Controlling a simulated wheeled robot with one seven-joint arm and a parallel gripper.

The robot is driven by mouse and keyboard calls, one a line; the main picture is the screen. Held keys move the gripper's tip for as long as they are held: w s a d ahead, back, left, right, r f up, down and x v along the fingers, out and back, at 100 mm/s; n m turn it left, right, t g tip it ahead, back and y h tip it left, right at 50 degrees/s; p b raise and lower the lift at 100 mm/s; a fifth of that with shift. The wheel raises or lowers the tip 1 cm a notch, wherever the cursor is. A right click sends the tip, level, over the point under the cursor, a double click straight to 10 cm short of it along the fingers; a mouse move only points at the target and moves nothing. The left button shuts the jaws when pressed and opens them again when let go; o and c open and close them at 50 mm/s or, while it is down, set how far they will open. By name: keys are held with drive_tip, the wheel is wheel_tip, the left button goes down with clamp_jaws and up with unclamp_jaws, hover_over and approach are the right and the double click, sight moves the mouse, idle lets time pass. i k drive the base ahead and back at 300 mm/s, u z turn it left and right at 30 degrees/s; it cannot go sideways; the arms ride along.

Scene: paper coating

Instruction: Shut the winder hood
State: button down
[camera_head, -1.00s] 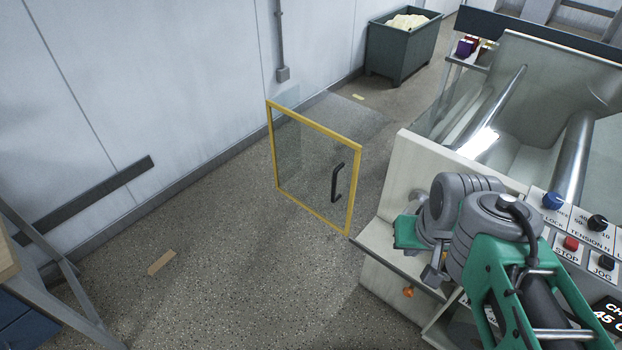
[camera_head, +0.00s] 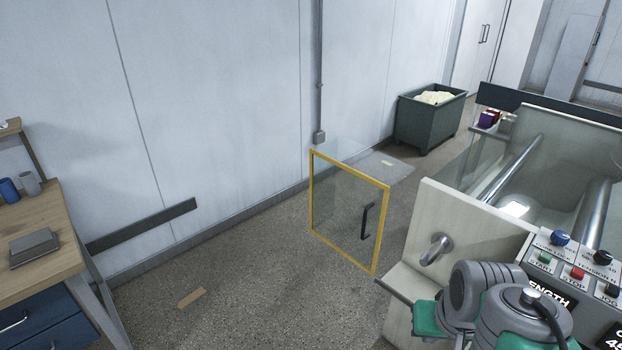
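A clear panel with a yellow frame (camera_head: 350,258) stands upright beyond the left end of the machine, swung out away from it. It has a black bar handle (camera_head: 367,221) near its right edge. It looks like the winder hood, standing open; its hinge is not clear to see. The winder machine (camera_head: 450,215) at the right has a pale side wall and shiny metal rollers (camera_head: 598,195) lying uncovered. My grey and green arm shows at the bottom right, in front of the machine. My gripper is not in view, so its fingers cannot be seen.
A control panel (camera_head: 535,283) with knobs and buttons is at the right. A wooden bench (camera_head: 50,222) stands at the left, a green bin (camera_head: 428,122) at the back. Floor between bench and panel is mostly clear.

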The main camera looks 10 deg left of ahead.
sight(386, 188)
drive_tip(key=u, duration=0.8)
drive_tip(key=i, duration=1)
drive_tip(key=u, duration=1)
drive_tip(key=i, duration=1.2)
drive_tip(key=z, duration=0.4)
drive_tip(key=i, duration=1.1)
drive_tip(key=z, duration=0.55)
